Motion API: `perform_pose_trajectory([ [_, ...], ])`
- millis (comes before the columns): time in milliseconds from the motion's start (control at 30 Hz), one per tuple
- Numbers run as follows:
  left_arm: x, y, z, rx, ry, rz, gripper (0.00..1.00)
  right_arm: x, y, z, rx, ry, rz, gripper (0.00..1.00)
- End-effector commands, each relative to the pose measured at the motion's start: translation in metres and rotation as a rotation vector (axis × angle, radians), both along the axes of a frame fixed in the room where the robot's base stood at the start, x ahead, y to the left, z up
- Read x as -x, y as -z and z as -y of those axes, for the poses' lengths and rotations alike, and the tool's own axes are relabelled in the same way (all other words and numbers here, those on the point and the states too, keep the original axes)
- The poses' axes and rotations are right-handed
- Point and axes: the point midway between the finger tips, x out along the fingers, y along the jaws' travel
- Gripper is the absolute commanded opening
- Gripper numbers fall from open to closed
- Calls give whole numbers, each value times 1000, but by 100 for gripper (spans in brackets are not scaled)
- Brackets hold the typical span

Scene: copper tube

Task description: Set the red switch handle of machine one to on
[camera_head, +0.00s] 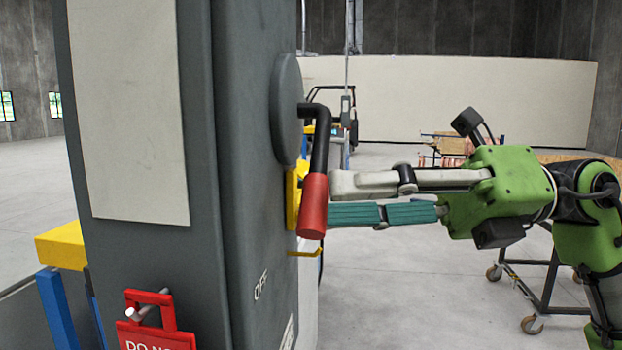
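The red switch handle (314,207) hangs downward at the end of a bent black lever (320,138). The lever comes out of a round grey hub (287,110) on the side of the grey machine cabinet (242,200). The word OFF (261,285) is printed on the cabinet side below the handle. My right gripper (330,199) reaches in from the right, with one pale and one teal finger roughly level. Both fingertips end at the handle's right edge in the picture. Whether they touch or grip it cannot be told. My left gripper is not in view.
A red lockout tag (160,325) hangs at the cabinet's lower front. Yellow and blue parts (62,245) stand at the left. A wheeled cart (540,285) stands behind my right arm. Open concrete floor (400,290) lies right of the cabinet.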

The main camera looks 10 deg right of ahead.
Motion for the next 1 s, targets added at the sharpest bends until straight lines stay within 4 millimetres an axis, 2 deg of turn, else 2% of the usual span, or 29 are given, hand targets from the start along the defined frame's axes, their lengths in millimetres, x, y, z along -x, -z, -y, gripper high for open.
perform_pose_trajectory([
  [33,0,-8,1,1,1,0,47,1,-4,-10,0,-4,1,34],
  [100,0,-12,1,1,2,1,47,0,-3,-21,-1,-5,0,34],
  [233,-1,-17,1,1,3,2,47,-1,-2,-35,-1,-1,-1,34],
  [400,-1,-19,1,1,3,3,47,-2,0,-43,-1,-1,0,34],
  [633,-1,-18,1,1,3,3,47,-2,0,-43,-1,0,0,34],
  [667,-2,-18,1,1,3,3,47,-2,0,-43,-1,0,0,29],
  [767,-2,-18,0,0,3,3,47,-2,0,-43,-1,0,-1,3],
  [800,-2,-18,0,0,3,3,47,-2,0,-43,-1,0,-1,0],
  [1000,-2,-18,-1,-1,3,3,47,-2,0,-41,-2,1,-4,0],
])
